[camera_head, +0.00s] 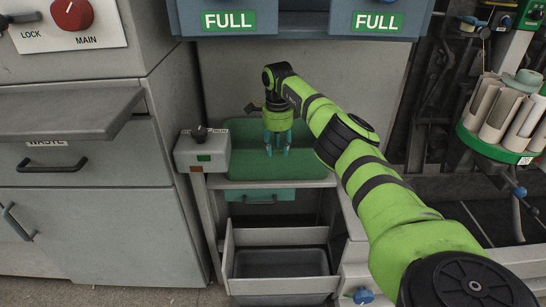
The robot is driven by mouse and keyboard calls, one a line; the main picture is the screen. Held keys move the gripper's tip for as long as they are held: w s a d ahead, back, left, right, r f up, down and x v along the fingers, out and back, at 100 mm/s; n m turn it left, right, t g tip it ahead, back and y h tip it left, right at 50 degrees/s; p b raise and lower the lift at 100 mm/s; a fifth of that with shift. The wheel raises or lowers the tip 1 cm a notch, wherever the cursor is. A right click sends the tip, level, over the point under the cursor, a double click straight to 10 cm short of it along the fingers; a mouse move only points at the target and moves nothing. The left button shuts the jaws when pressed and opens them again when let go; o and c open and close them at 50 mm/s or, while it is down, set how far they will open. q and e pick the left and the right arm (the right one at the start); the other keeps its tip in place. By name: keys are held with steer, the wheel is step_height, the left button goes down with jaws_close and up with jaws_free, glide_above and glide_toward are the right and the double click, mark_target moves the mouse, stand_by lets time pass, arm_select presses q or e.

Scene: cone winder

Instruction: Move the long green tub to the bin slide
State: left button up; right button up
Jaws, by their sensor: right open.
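My right gripper (278,152) points down with its teal fingers apart, in front of or above a green panel or tray surface (250,170) in the middle bay. The fingers hold nothing that I can see. A long teal-green piece with a small handle (285,196), perhaps the long green tub, sits just below that surface; most of it is hidden. A pulled-out slide (228,262) with a dark grey bin (280,264) is at the bottom; I cannot tell whether this is the bin slide. My left gripper is out of view.
A grey control box (203,155) with a black knob stands left of the green surface. A grey cabinet (95,230) with a jutting tray (70,112) is at left. A carousel of pale cones (505,115) is at right. My right arm crosses the right side.

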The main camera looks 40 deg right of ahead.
mark_target(279, 158)
steer(key=f, duration=0.2)
steer(key=f+b, duration=0.1)
steer(key=f, duration=0.2)
steer(key=shift+s+d, duration=0.1)
steer(key=shift+d, duration=0.1)
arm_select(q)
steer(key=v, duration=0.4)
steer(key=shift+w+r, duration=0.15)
arm_select(e)
jaws_close()
